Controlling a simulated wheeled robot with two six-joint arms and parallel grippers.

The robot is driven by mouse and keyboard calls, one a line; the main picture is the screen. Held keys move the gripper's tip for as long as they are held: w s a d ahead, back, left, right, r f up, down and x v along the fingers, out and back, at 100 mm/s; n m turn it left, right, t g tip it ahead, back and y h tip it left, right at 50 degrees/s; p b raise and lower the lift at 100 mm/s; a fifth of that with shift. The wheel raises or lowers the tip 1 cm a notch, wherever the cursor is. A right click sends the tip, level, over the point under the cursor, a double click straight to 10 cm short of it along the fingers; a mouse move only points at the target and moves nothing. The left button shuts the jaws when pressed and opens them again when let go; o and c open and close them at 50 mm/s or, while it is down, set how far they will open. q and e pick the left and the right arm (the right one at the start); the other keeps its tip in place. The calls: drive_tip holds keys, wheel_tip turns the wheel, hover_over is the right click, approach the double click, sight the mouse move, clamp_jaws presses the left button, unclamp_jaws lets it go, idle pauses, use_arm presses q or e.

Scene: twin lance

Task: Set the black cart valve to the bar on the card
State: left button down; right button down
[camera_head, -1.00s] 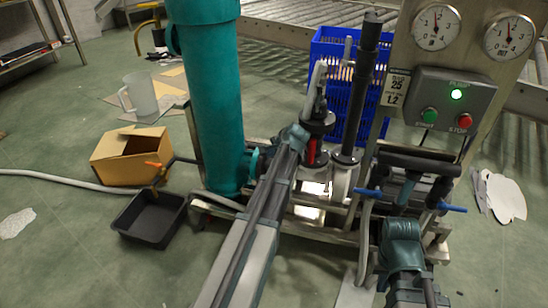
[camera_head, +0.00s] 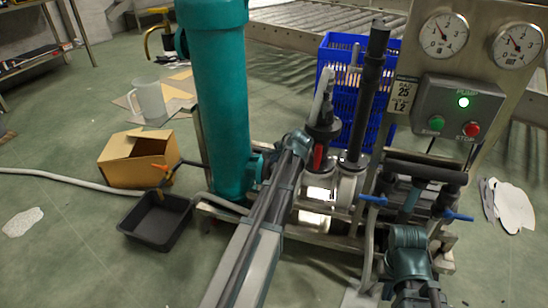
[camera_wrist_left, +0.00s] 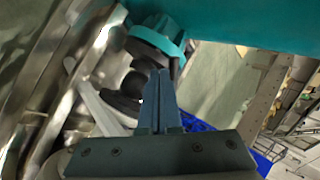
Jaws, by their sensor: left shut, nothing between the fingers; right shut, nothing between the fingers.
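The black-topped valve body (camera_head: 323,132) with a red lever (camera_head: 318,156) stands upright on the cart, right of the teal column. My left gripper (camera_head: 302,138) is shut and empty close to its left side; contact cannot be told. In the left wrist view the shut fingers (camera_wrist_left: 158,88) point toward a black rounded part (camera_wrist_left: 130,88) below a teal ribbed knob (camera_wrist_left: 158,35). The card (camera_head: 402,95) reads 25 and 1.2. The left gauge (camera_head: 444,36) and right gauge (camera_head: 518,45) have needles leaning up-left. My right gripper (camera_head: 411,195) is shut among the lower pipes.
Blue-handled valves (camera_head: 372,199) sit low at the right. The control box (camera_head: 458,108) has a lit green lamp, a green button and a red button. A tall black pipe (camera_head: 370,90) and blue crate (camera_head: 332,60) stand behind. A black tray (camera_head: 157,220) and carton (camera_head: 139,157) lie left.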

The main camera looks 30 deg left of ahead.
use_arm(q)
drive_tip(key=s+f+p+v, duration=0.1)
drive_tip(key=s+p+v, duration=0.1)
drive_tip(key=p+v, duration=0.6)
drive_tip(key=shift+v, duration=2.15)
drive_tip(key=shift+d+f, duration=0.1)
drive_tip(key=s+d+n+g+h+p, duration=0.1)
drive_tip(key=s+d+h+p, duration=0.1)
drive_tip(key=s+d, duration=0.65)
drive_tip(key=s+d+g+h+p, duration=0.15)
drive_tip(key=s+d, duration=0.35)
drive_tip(key=d, duration=0.7)
drive_tip(key=s+d+n+g+h+p, duration=0.1)
drive_tip(key=s+d+h, duration=0.1)
drive_tip(key=s+d, duration=0.65)
wheel_tip(320, 180, up, 38)
drive_tip(key=w+d+p, duration=0.1)
drive_tip(key=d+p, duration=0.1)
drive_tip(key=p, duration=3.6)
drive_tip(key=shift+d+f, duration=0.15)
drive_tip(key=shift+f, duration=0.05)
